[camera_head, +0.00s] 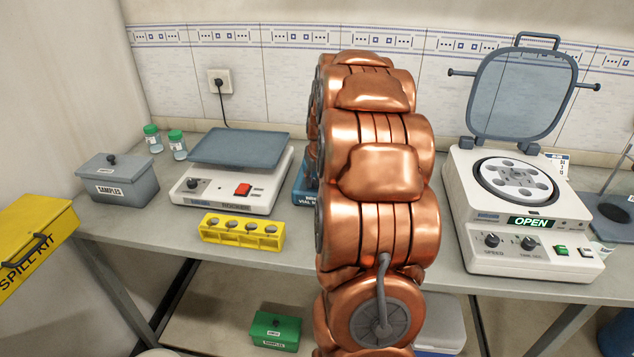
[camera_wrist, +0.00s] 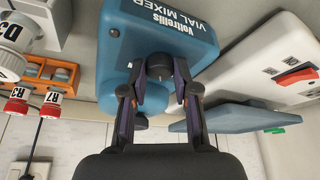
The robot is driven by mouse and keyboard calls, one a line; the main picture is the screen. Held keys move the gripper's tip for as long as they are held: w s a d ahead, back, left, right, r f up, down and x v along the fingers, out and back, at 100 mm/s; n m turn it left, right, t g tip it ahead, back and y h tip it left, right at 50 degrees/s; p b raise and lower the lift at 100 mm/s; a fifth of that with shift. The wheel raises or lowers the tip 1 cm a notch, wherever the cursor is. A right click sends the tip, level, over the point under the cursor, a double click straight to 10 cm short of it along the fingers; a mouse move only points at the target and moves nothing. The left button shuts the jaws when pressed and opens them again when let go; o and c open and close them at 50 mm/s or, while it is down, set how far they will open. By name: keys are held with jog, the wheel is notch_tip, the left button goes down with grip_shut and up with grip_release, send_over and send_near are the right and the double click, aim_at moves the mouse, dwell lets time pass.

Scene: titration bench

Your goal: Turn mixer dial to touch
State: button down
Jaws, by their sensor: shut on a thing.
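The blue vial mixer (camera_wrist: 172,24) fills the upper middle of the wrist view, its lettering upside down. In the head view only a strip of the mixer (camera_head: 303,190) shows beside my arm. My gripper (camera_wrist: 162,76) is at the lettered face of the mixer in the wrist view, one finger on each side. It is shut on the dark mixer dial (camera_wrist: 159,64), which is mostly hidden between the fingertips. The dial's setting marks cannot be read. In the head view my arm hides the gripper and the dial.
A yellow vial rack (camera_head: 242,232) sits at the front edge. A centrifuge (camera_head: 520,215) with its lid raised stands at right. Grey samples box (camera_head: 118,180) is far left.

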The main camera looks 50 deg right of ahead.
jog(key=m+b, duration=0.1)
jog(key=m, duration=0.1)
jog(key=m+g+h+b, duration=0.1)
jog(key=m, duration=0.1)
jog(key=shift+a+f+m, duration=0.15)
jog(key=shift+m, duration=0.25)
jog(key=shift+w, duration=0.1)
dwell(0.3)
jog(key=c, duration=0.9)
grip_release()
jog(key=shift+r+h, duration=0.25)
jog(key=shift+h, duration=0.05)
jog(key=v, duration=1.1)
jog(key=shift+w+a+r, duration=0.1)
jog(key=shift+a+r, duration=0.05)
jog(key=shift+r, duration=0.25)
